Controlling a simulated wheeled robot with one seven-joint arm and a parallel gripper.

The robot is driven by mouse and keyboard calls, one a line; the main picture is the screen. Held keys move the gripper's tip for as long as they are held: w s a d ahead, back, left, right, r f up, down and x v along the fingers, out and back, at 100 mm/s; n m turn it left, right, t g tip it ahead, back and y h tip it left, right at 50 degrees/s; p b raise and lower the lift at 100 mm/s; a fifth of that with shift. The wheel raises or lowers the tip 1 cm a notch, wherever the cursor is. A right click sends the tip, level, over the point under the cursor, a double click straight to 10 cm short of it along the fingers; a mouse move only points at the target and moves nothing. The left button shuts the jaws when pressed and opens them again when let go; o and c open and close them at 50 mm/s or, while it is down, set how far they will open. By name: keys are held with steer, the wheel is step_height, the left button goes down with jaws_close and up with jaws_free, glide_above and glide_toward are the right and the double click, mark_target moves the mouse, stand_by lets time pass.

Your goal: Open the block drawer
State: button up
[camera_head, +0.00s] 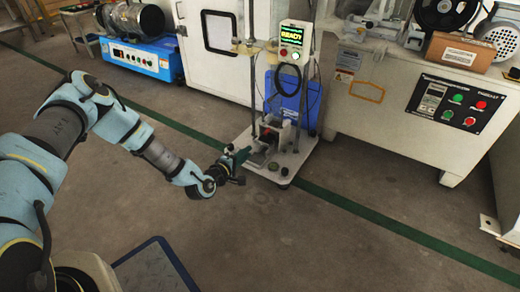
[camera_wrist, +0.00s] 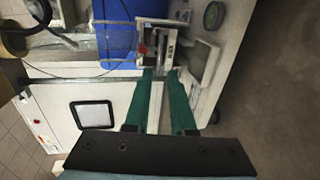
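The tester (camera_head: 272,160) stands on the floor with a white base, upright rods and a lit display (camera_head: 291,35) reading "READY". A small block fixture with a red part sits low on its base; it also shows in the wrist view (camera_wrist: 165,36). I cannot clearly make out the block drawer or how far it is open. My gripper (camera_head: 246,152) reaches to the front left of this fixture. In the wrist view its two green fingers (camera_wrist: 159,72) are apart, tips just short of the fixture. A pale strip shows between them; I see nothing held, and contact is unclear.
A blue panel (camera_head: 284,92) stands behind the fixture. A large white machine with a control panel (camera_head: 445,105) is at the right, a white cabinet (camera_head: 205,75) behind.

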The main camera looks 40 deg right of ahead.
steer(key=b, duration=0.4)
glide_toward(270, 137)
steer(key=shift+w+d, duration=0.2)
steer(key=shift+d, duration=0.35)
steer(key=shift+w+d, duration=0.2)
steer(key=shift+d, duration=0.35)
steer(key=shift+c, duration=0.4)
jaws_close()
